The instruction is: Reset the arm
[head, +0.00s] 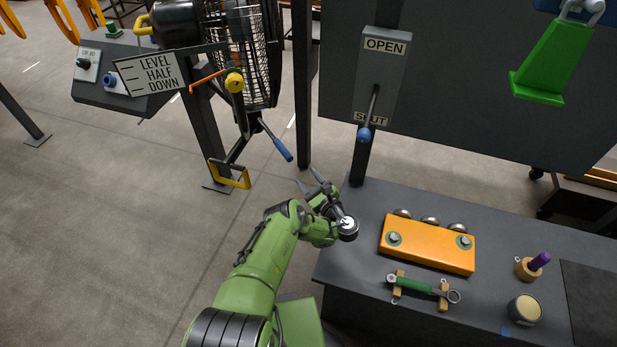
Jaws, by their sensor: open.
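My green arm reaches up from the bottom of the head view. My gripper (312,186) is at its end, near the left corner of the dark bench (352,252). Its two thin fingers point up and to the left, spread apart, with nothing between them. The fingers are over the open floor, beside the post that carries the OPEN/SHUT panel, and touch nothing that I can see.
An OPEN/SHUT panel (384,70) with a blue-tipped lever (364,134) stands above the bench. The bench holds an orange block (428,244), a green-handled tool (420,287) and a purple-handled item (539,262). A caged fan (250,55) and blue-ended lever (282,149) stand upper left.

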